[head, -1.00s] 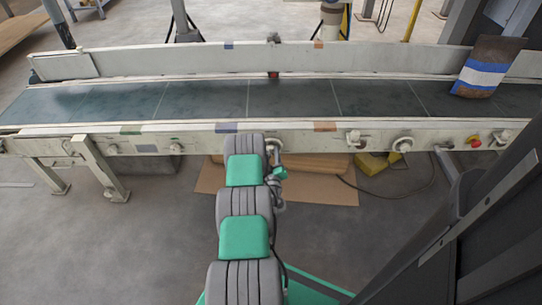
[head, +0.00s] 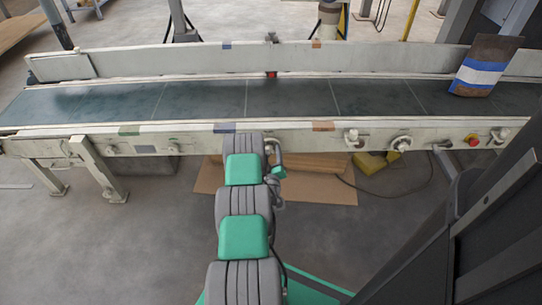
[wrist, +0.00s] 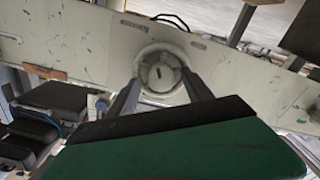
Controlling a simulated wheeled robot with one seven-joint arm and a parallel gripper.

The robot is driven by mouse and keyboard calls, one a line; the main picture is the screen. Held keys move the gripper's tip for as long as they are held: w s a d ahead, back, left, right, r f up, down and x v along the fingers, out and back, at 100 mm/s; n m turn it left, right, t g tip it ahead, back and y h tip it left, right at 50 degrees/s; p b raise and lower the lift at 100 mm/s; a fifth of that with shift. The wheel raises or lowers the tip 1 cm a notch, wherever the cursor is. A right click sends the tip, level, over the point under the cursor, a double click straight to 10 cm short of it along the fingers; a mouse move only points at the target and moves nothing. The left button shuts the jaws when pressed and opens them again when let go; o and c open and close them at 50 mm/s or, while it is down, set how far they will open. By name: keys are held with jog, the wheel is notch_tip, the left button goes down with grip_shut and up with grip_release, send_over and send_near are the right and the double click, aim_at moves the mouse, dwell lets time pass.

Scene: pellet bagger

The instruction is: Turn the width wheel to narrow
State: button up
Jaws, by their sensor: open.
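In the wrist view a round pale wheel or knob (wrist: 161,74) with a dark slot at its middle sits on the conveyor's off-white side rail. It lies between the tips of my gripper (wrist: 160,88). The two dark fingers are apart, one on each side of the wheel's lower part; I cannot tell whether they touch it. In the head view my arm reaches to the front rail (head: 185,139) and hides the wheel and most of my gripper. No narrow mark on the wheel can be read.
Along the front rail to the right are a knob (head: 351,137), another round knob (head: 401,144) and a red button (head: 473,141). A brown, blue and white bag (head: 483,72) stands at the right of the dark belt (head: 290,97). Cardboard (head: 310,187) lies on the floor below.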

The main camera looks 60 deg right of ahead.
jog(key=shift+s+r+p, duration=0.1)
jog(key=shift+p, duration=0.25)
jog(key=p, duration=0.3)
jog(key=shift+s+a+r, duration=0.15)
jog(key=shift+a+r, duration=0.15)
jog(key=a+p, duration=0.1)
jog(key=p, duration=0.3)
jog(key=shift+s+a+r, duration=0.1)
jog(key=shift+s+r, duration=0.05)
jog(key=shift+s, duration=0.05)
jog(key=p+v, duration=0.1)
jog(key=v, duration=0.2)
jog(key=f+p+v, duration=0.1)
jog(key=p+v, duration=0.1)
jog(key=shift+s+a, duration=0.2)
jog(key=shift+a, duration=0.15)
